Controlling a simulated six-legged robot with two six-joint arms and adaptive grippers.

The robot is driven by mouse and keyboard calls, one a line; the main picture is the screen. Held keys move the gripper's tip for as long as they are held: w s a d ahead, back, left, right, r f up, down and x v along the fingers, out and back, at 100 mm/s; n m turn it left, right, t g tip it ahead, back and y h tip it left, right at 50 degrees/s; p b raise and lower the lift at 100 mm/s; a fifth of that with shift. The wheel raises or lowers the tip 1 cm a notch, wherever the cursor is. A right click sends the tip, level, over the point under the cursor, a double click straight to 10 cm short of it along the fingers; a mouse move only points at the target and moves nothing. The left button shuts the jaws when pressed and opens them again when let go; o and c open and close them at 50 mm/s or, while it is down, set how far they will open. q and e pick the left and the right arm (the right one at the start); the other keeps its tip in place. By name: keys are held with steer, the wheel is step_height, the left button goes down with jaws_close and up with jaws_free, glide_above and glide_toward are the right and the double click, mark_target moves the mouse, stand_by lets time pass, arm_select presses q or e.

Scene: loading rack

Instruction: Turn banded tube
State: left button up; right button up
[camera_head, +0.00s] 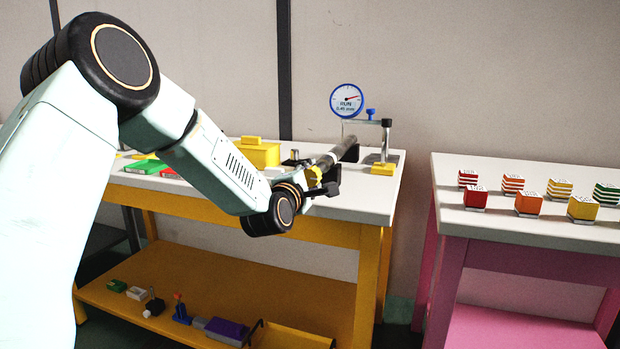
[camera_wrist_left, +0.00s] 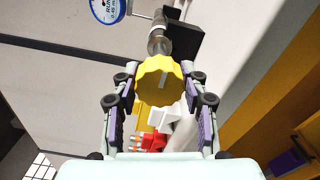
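The metallic tube (camera_head: 342,152) lies in dark supports on the white top of the yellow bench, under a round dial gauge (camera_head: 346,101) reading RUN. A yellow ridged knob (camera_wrist_left: 160,82) with a pale line on its face is at its near end; it also shows in the head view (camera_head: 314,175). My left gripper (camera_head: 316,184) is at this knob. In the left wrist view its fingers (camera_wrist_left: 160,88) stand on both sides of the knob, very close to its rim. Whether the pads touch it is unclear. My right gripper is not in view.
A post stand (camera_head: 385,140) with a yellow block (camera_head: 383,169) is right of the tube. A yellow box (camera_head: 258,153) and a green item (camera_head: 146,167) lie on the left. A pink table (camera_head: 540,232) with several coloured blocks stands right, across a gap.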

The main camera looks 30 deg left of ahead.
arm_select(q)
steer(key=o, duration=0.4)
steer(key=shift+s, duration=0.1)
steer(key=v, duration=1.2)
stand_by(0.5)
